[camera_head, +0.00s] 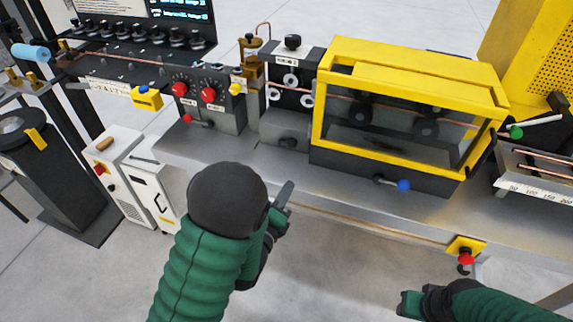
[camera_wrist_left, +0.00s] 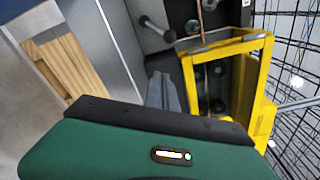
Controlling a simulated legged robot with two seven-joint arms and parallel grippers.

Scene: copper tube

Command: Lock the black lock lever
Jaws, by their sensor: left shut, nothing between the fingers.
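A short black-ended lever (camera_head: 287,143) sits low on the grey block left of the yellow-framed window; I cannot be sure that it is the lock lever. A lever with dark ends (camera_wrist_left: 157,28) shows near the top of the left wrist view, beyond my fingers and apart from them. My left gripper (camera_head: 284,196) is shut and empty, above the bench's front edge, in front of and below the grey block. Its closed fingers also show in the left wrist view (camera_wrist_left: 163,92). My right gripper (camera_head: 408,303) is at the lower right, its fingers unclear.
The yellow-framed housing (camera_head: 410,68) stands right of the block, with a blue-knobbed lever (camera_head: 403,185) below it. A red-knobbed lever (camera_head: 193,121) is at left. A red stop button (camera_head: 466,259) sits on the front edge. The metal bench top (camera_head: 255,165) is clear near the front.

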